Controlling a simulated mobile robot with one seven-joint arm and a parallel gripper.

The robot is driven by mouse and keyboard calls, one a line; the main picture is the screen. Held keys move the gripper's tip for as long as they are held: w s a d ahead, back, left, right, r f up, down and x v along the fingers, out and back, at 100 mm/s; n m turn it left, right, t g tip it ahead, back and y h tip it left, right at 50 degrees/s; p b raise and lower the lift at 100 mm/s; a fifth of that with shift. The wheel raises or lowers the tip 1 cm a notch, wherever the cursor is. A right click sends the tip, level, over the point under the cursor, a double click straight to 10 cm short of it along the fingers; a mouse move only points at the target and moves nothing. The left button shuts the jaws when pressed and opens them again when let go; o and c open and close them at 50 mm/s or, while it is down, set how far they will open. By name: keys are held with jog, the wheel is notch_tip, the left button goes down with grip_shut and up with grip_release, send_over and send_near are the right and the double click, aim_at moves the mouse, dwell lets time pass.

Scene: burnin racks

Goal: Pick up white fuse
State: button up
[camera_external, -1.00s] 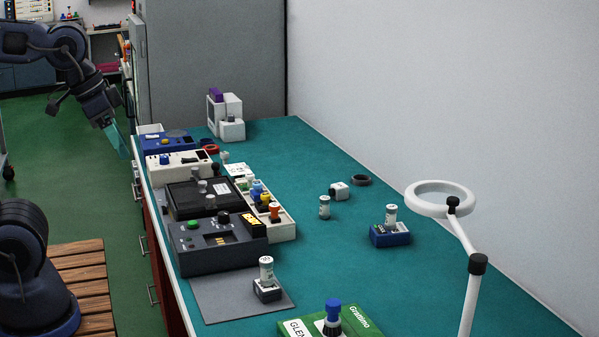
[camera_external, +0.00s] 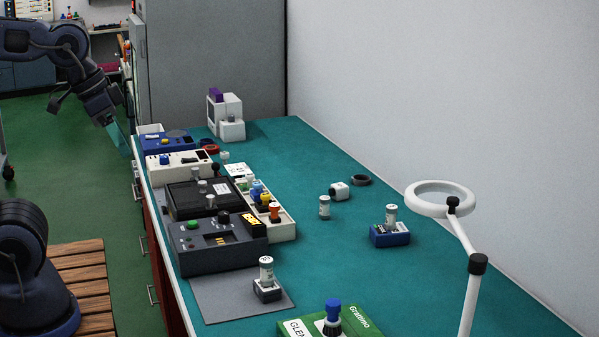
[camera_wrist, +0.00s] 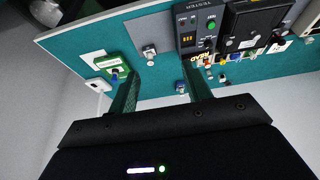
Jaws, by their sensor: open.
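Several white cylinders that look like fuses are on the bench. One white fuse (camera_external: 324,207) stands upright alone on the teal mat. Another white fuse (camera_external: 391,215) stands in a blue holder (camera_external: 391,236), and a third (camera_external: 266,269) stands in a dark holder (camera_external: 267,290) on a grey sheet. Which one the task means I cannot tell. My gripper (camera_external: 117,140) is off the bench's far left edge, well away from these fuses. In the wrist view my gripper (camera_wrist: 163,93) has its two green fingers apart with nothing between them.
A dark tester (camera_external: 220,250) and a black case (camera_external: 190,205) line the bench's left side. A tray (camera_external: 285,232) of coloured pieces sits beside them. A green box (camera_external: 360,325) and a white ring magnifier (camera_external: 440,187) are at the front right. The mat's middle is mostly clear.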

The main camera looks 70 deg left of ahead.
jog(key=w+a+r+n+g, duration=0.1)
jog(key=w+a+r+n, duration=0.2)
jog(key=w+a, duration=0.45)
jog(key=w+a+r+n, duration=0.3)
jog(key=w+a+r, duration=0.1)
jog(key=w, duration=0.7)
jog(key=w+a+f+n+g, duration=0.1)
jog(key=w+a+f+n, duration=0.25)
jog(key=w+a, duration=1.05)
jog(key=n+g, duration=0.3)
jog(key=n, duration=0.7)
send_over(224, 152)
notch_tip(224, 152, down, 26)
jog(key=shift+a+r, duration=0.1)
jog(key=shift+r, duration=0.05)
jog(key=shift+a+f, duration=0.1)
jog(key=shift+f, duration=0.35)
notch_tip(224, 152, down, 5)
jog(key=shift+r, duration=0.1)
jog(key=shift+d+f, duration=0.15)
jog(key=shift+f, duration=1.2)
jog(key=shift+d+f, duration=0.15)
jog(key=shift+f, duration=1.15)
